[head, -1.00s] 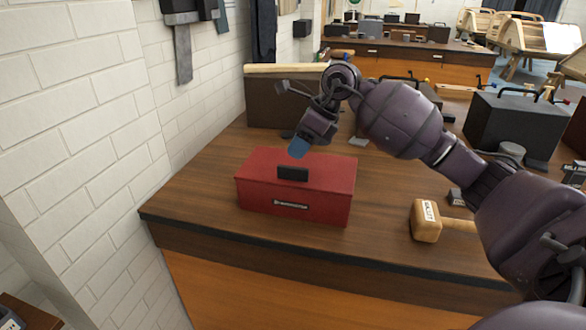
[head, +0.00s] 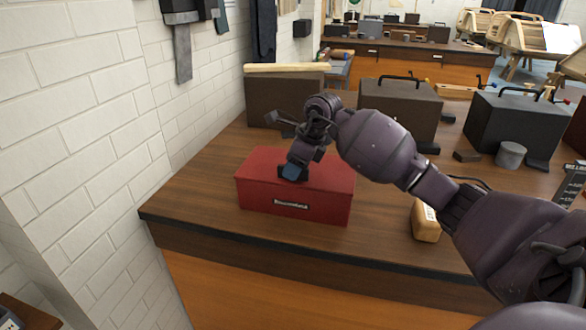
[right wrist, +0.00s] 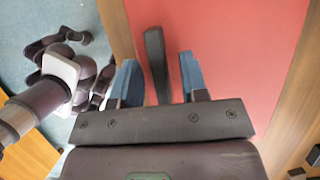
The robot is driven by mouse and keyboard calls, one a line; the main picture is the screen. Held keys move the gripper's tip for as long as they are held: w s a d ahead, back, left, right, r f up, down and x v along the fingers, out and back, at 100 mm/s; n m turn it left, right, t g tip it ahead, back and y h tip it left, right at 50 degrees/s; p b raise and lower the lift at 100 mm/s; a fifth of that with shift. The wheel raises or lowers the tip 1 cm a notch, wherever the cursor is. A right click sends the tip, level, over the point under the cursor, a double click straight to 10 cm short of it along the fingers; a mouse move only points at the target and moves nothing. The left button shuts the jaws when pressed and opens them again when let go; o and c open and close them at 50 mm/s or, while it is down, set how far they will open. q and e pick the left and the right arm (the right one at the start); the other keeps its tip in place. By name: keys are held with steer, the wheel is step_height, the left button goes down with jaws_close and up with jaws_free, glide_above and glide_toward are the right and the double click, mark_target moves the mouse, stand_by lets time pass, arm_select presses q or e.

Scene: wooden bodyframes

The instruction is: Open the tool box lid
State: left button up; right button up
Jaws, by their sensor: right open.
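The red tool box (head: 325,195) sits on the wooden workbench with its lid shut. The right wrist view shows its red lid (right wrist: 235,50) and the black handle (right wrist: 155,55) on it. My right gripper (head: 291,174) is at the top of the box, over the handle. In the right wrist view its two blue fingers (right wrist: 160,80) are apart, one on each side of the handle, with clear gaps to it. In the head view the gripper hides most of the handle. My left gripper is not in view.
A wooden mallet (head: 425,222) lies to the right of the tool box, partly behind my right arm. Dark boxes (head: 400,105) stand at the back of the workbench (head: 205,195). A white brick wall (head: 75,120) is on the left.

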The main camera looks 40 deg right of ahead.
steer(key=shift+w+f, duration=0.1)
steer(key=shift+f, duration=0.2)
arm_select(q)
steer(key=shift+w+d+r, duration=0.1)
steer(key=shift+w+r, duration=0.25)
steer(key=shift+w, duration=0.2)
arm_select(e)
steer(key=shift+c, duration=0.3)
jaws_close()
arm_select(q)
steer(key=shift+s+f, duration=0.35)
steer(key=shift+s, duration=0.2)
arm_select(e)
steer(key=shift+a+r, duration=0.1)
